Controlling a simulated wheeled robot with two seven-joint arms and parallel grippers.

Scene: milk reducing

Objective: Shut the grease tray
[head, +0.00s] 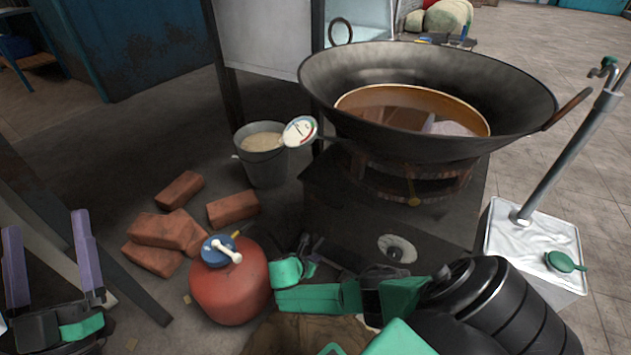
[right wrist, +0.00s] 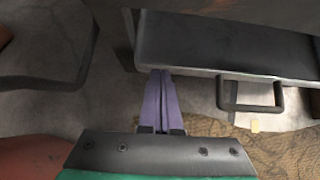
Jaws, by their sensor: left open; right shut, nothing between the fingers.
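The grease tray (right wrist: 225,45) shows in the right wrist view as a dark, shallow open tray with a pale front edge. Its interior is visible, so it is at least partly pulled out. Its dark bar handle (right wrist: 250,97) is on the front, right of my fingers. My right gripper (right wrist: 162,74) is shut and empty, its purple fingertips at the tray's front edge, left of the handle; I cannot tell whether they touch. In the head view my right arm hides the tray. My left gripper (head: 46,222) is open and empty at the lower left, far from the tray.
A dark stove (head: 335,195) bears a large wok (head: 430,75). A red gas bottle (head: 235,285) stands left of my right arm. Bricks (head: 165,230) and a bucket (head: 262,165) are behind it. A metal can (head: 540,240) stands at the right.

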